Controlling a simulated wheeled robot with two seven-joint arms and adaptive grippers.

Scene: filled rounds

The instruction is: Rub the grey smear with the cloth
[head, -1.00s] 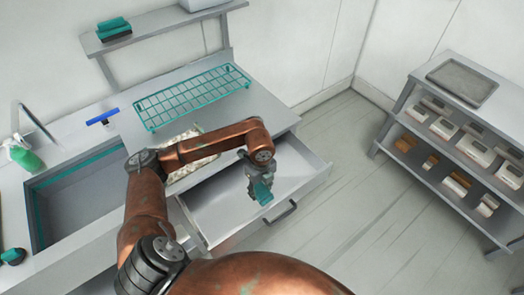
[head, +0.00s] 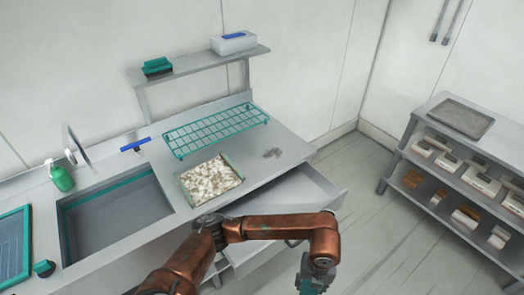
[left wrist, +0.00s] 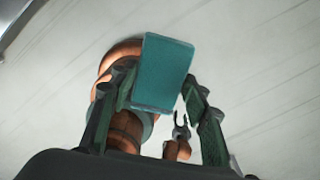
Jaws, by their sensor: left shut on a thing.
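The grey smear (head: 272,153) is a small dark patch on the counter in the head view, right of the tray of pale bits and in front of the wire rack. My left gripper (head: 312,284) is at the bottom edge, beyond the open drawer and over the floor, well away from the smear. It is shut on the teal cloth, a flat rectangular piece that shows clearly in the left wrist view (left wrist: 163,73). My right gripper (left wrist: 181,128) shows small behind it in the left wrist view, its prongs apart and empty; it is outside the head view.
An open drawer (head: 290,192) juts out below the counter. A tray of pale bits (head: 183,190) stands left of the smear, and a teal wire rack (head: 215,130) behind. A sink (head: 115,215) lies further left. A loaded shelf unit (head: 410,150) stands at right.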

